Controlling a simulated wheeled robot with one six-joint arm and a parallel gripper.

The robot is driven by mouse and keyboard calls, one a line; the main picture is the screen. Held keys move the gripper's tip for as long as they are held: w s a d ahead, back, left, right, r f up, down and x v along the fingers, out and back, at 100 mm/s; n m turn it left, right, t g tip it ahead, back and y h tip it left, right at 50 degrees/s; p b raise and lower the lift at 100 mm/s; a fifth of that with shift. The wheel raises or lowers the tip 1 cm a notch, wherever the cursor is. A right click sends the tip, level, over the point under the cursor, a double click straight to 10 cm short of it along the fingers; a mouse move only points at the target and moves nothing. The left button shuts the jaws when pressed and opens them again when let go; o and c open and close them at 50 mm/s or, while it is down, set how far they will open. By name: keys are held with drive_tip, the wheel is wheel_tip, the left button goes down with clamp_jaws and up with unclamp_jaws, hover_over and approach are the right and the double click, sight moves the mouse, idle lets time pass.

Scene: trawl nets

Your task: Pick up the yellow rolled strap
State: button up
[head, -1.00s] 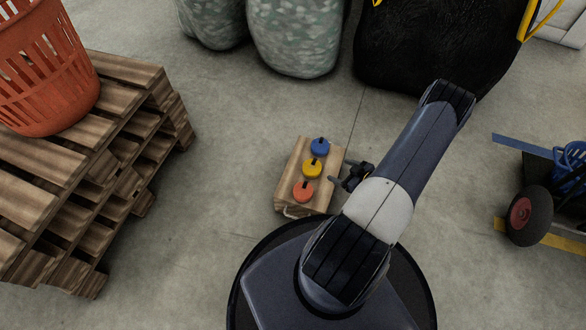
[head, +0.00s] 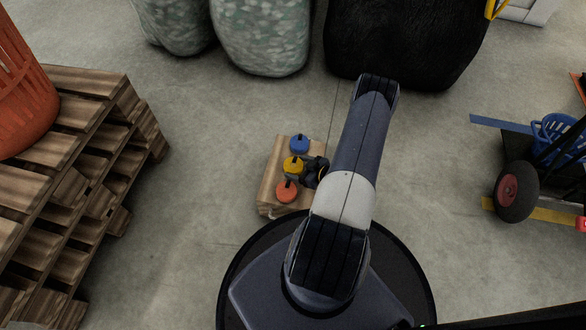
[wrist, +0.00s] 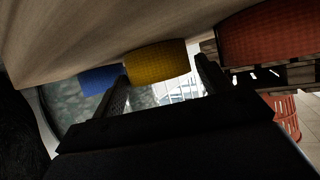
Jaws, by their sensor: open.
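The yellow rolled strap (head: 292,163) sits in the middle of a row on a small wooden board (head: 270,188), between a blue roll (head: 299,144) and an orange-red roll (head: 286,192). My gripper (head: 298,172) is at the right side of the yellow strap, partly over the board. In the wrist view the yellow strap (wrist: 157,62) shows ahead, between the two open fingers of my gripper (wrist: 162,78). The blue roll (wrist: 100,80) is to its left and the orange-red roll (wrist: 262,38) to its right. Whether the fingers touch the strap I cannot tell.
Stacked wooden pallets (head: 85,150) with an orange basket (head: 22,95) stand at the left. Large sacks (head: 260,35) and a black bundle (head: 400,45) are at the back. A wheeled cart (head: 517,190) is at the right. Concrete floor around the board is clear.

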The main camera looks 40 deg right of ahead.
drive_tip(key=shift+b+x, duration=0.35)
drive_tip(key=shift+x, duration=1.05)
drive_tip(key=shift+c, duration=0.3)
drive_tip(key=c, duration=0.7)
